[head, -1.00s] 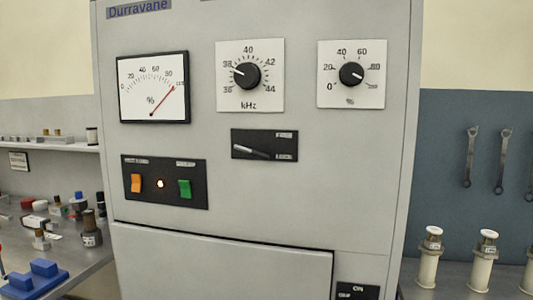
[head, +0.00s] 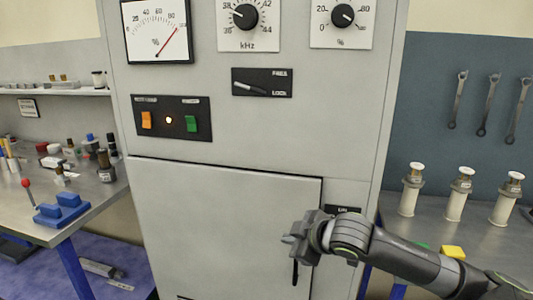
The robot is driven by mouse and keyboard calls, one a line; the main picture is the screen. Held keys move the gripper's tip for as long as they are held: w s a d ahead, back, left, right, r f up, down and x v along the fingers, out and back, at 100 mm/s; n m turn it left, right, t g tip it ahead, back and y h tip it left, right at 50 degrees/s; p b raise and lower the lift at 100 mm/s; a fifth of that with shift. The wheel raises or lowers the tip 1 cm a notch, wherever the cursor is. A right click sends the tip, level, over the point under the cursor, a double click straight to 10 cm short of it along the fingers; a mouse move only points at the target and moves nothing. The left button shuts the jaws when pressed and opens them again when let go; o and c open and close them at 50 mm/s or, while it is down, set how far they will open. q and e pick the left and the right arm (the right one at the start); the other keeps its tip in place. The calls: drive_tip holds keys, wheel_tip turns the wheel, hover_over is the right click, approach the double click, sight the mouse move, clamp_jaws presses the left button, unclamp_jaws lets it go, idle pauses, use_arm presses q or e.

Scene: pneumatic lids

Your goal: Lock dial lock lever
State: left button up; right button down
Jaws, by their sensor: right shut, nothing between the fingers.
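The lock lever (head: 249,87) sits on a small black plate (head: 283,83) below the kHz dial (head: 243,14). The plate is marked FREE at upper right and LOCK at lower right. The lever slopes down to the right, its right end towards the LOCK mark. My right gripper (head: 289,239) is shut and empty. It appears in front of the cabinet's lower door, well below the lever and apart from it. My left gripper is out of view.
A % dial (head: 343,16) and a needle meter (head: 158,35) flank the kHz dial. Benches with small parts stand on both sides. The panel face around the lever is clear.

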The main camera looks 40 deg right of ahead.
drive_tip(key=w+d+r+n+t, duration=0.1)
drive_tip(key=w+r, duration=0.1)
drive_tip(key=r, duration=0.7)
drive_tip(key=w+r+n+t, duration=0.1)
drive_tip(key=w+r, duration=0.1)
drive_tip(key=r, duration=0.7)
drive_tip(key=s+a+r+n+t, duration=0.1)
drive_tip(key=s+r+t, duration=0.15)
drive_tip(key=r, duration=0.75)
drive_tip(key=s+a+r+n+t, duration=0.1)
drive_tip(key=s+r, duration=0.2)
drive_tip(key=r, duration=0.7)
drive_tip(key=p, duration=1.2)
approach(255, 89)
drive_tip(key=shift+w, duration=2.55)
drive_tip(key=shift+w+f+g+y, duration=0.25)
drive_tip(key=shift+w+f+y, duration=0.05)
drive_tip(key=shift+w+y, duration=0.1)
